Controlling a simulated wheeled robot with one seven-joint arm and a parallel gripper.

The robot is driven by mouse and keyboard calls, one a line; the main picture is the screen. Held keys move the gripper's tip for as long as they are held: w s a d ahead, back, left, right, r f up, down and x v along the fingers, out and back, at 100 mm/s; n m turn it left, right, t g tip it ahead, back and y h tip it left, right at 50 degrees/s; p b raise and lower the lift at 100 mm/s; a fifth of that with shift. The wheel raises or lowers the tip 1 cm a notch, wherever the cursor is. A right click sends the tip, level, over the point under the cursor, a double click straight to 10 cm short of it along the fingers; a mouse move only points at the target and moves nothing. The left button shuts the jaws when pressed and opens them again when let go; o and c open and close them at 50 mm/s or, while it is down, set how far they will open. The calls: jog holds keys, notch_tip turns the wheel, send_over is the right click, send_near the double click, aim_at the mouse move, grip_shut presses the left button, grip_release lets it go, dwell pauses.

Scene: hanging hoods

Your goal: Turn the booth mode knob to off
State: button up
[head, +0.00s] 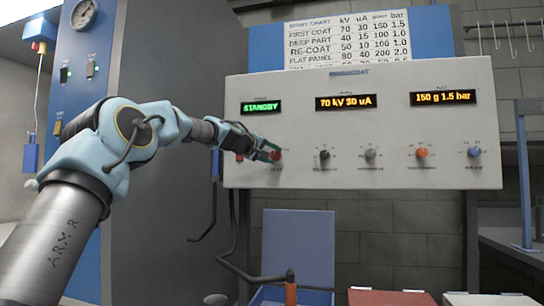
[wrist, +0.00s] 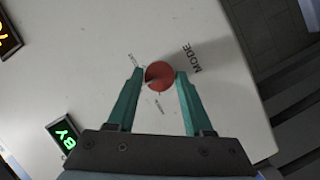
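The red mode knob (wrist: 160,75) sits on the pale control panel beside the printed word MODE, and it also shows in the head view (head: 276,155). My gripper (wrist: 160,72) reaches it with one teal finger on each side, the fingertips very close to its edges. I cannot tell whether they press on it or stand just clear. A dark mark shows on the knob's lower left. Small labels around it are too blurred to read. In the head view my gripper (head: 266,152) partly covers the area around the knob. The green mode display (head: 261,107) reads STANDBY.
Other knobs stand to the right on the control panel (head: 300,92): black (head: 324,155), grey (head: 370,154), orange (head: 421,153) and blue (head: 474,152). A red thing shows just left of my fingers. Dark bent pipes (head: 235,255) and a blue bin stand below.

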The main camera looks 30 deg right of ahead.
jog(key=o, duration=0.4)
jog(key=shift+c, duration=0.2)
jog(key=shift+a, duration=0.1)
jog(key=b+v, duration=0.5)
jog(key=v, duration=0.5)
jog(key=shift+a, duration=0.25)
jog(key=shift+s, duration=0.15)
